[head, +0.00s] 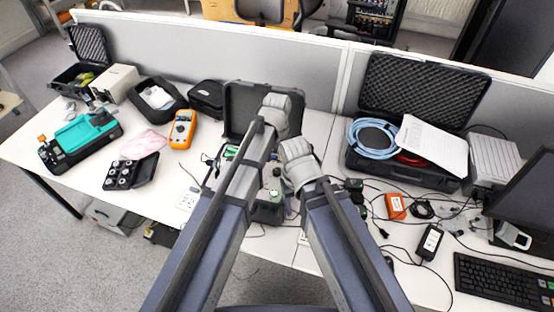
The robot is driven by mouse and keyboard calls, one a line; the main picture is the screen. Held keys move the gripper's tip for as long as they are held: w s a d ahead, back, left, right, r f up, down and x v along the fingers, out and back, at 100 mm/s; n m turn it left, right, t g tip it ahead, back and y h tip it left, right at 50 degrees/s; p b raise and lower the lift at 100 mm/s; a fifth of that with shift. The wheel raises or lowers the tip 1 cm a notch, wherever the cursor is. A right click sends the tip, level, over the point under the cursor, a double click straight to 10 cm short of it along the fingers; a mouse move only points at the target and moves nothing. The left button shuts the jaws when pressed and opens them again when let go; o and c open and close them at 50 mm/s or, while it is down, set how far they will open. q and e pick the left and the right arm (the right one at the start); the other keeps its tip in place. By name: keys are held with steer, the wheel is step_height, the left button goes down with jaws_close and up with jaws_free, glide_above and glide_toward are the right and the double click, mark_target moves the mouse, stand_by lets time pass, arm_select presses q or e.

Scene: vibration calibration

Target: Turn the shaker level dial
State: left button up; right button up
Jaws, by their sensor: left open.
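A black case stands mid-table with its lid (238,100) raised. A dark unit (268,212) with a green part and a pale round knob-like part sits in front of it, partly covered by my arms. I cannot tell for sure which part is the level dial. My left gripper (278,113) is at the end of the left arm, over the raised lid; it is open, with its fingertips hard to make out. My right gripper (298,168) is nearer, to the right of the dark unit; its fingers are hidden. No contact with the unit is visible.
An orange multimeter (183,129), a teal-topped instrument (87,132) and a black tray of round parts (131,172) lie left. A case with blue cable (372,138), an orange box (395,206), loose cables, a keyboard (505,281) and a monitor (530,197) crowd the right. A partition (200,55) closes the back.

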mark_target(277, 170)
arm_select(q)
step_height(277, 170, up, 4)
steer(key=p, duration=0.2)
steer(key=shift+f+p, duration=0.1)
steer(key=shift+p, duration=0.2)
arm_select(e)
step_height(277, 170, up, 4)
steer(key=shift+f, duration=0.2)
arm_select(q)
steer(key=shift+f, duration=0.1)
steer(key=s+a+n, duration=0.1)
steer(key=s+a, duration=0.1)
steer(key=s, duration=0.6)
steer(key=s+a+f+n+y+b, duration=0.1)
steer(key=s+a, duration=0.2)
steer(key=s, duration=0.5)
steer(key=shift+s+a+f+n+b, duration=0.15)
steer(key=shift+s+a+n+b, duration=0.15)
steer(key=shift+n, duration=0.1)
arm_select(e)
steer(key=shift+f, duration=0.75)
